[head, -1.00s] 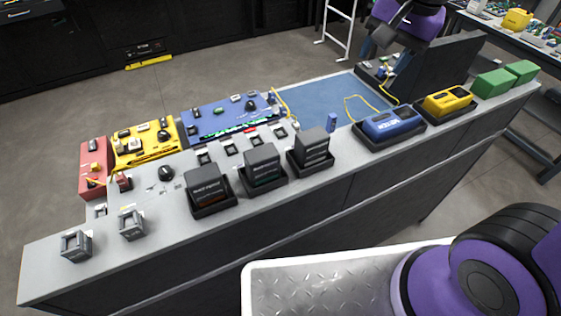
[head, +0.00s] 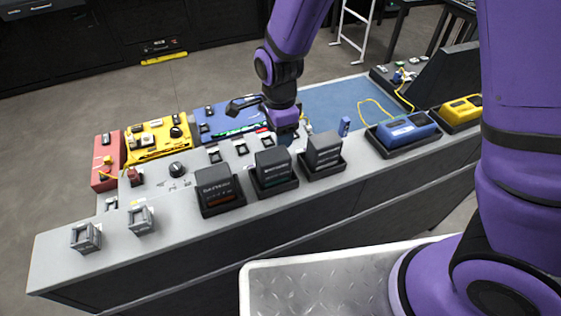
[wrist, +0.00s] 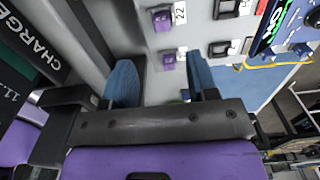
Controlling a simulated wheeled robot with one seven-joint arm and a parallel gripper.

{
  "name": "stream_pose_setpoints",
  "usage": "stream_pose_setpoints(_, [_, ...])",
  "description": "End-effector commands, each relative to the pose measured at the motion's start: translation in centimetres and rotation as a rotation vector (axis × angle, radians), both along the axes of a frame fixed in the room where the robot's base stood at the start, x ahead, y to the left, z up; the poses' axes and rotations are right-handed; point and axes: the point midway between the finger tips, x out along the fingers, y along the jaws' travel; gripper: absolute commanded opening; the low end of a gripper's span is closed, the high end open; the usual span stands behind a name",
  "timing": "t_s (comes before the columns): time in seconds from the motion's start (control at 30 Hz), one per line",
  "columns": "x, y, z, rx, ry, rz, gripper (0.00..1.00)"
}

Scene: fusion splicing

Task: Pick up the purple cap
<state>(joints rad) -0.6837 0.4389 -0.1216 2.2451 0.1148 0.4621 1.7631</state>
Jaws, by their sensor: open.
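My gripper (wrist: 161,78) is open, with its two blue-padded fingers apart and nothing held between them. In the head view my gripper (head: 287,132) hangs over the bench, behind the dark battery-like blocks. In the wrist view a small purple block (wrist: 168,60), which looks like a purple cap, shows in the gap between the fingers, beyond the tips. A second small purple block (wrist: 162,19) sits further up by a white label. I cannot tell for certain which is the cap. Neither is clear in the head view, where my arm covers that area.
Dark blocks in holders (head: 272,168) stand along the bench front. A blue device (head: 405,130) and a yellow device (head: 461,108) sit to the right. A small blue upright item (head: 344,126) stands by the blue mat (head: 335,97). A blue box (head: 222,120) is behind my gripper.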

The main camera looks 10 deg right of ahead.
Motion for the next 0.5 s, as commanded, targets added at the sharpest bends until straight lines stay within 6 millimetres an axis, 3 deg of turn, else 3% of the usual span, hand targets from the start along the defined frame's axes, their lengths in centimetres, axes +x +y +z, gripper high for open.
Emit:
stream_pose_setpoints(0.23, [0.0, -0.1, -3.6, -0.002, 0.005, -0.001, 0.53])
stream_pose_setpoints(0.5, [0.0, -0.1, -5.2, -0.001, 0.002, 0.001, 0.53])
